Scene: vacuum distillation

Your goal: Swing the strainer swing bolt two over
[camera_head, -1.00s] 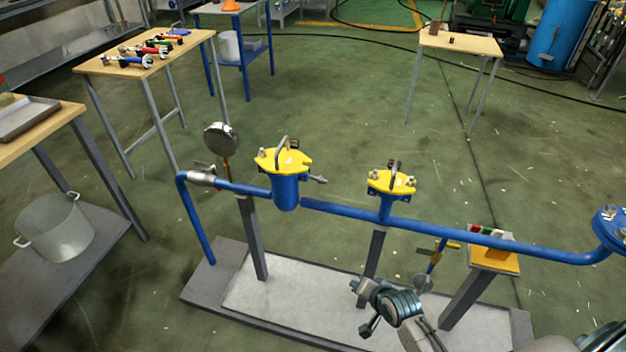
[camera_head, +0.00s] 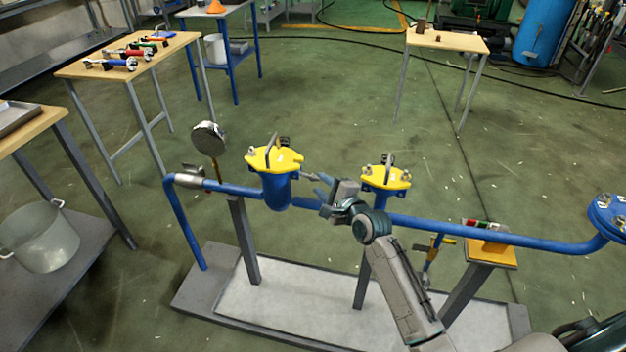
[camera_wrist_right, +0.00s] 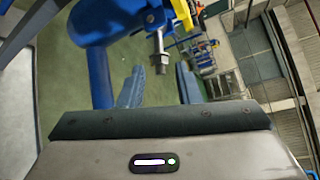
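The strainer with a yellow lid (camera_head: 273,160) and a blue body (camera_head: 276,190) stands on the blue pipe in the head view. A swing bolt (camera_head: 309,176) sticks out sideways from its right side. In the right wrist view, the bolt (camera_wrist_right: 158,55) shows as a grey threaded rod with a nut. My right gripper (camera_head: 321,188) is just right of the bolt's end. Its fingers (camera_wrist_right: 160,88) are apart, with the nut in line with the gap, and nothing is held. My left gripper is not in view.
A second yellow-lidded housing (camera_head: 386,177) stands close to the right of my right gripper. The blue pipe (camera_head: 480,231) runs past beneath. A round gauge (camera_head: 208,138) stands at left. A tool table (camera_head: 75,70) is behind left.

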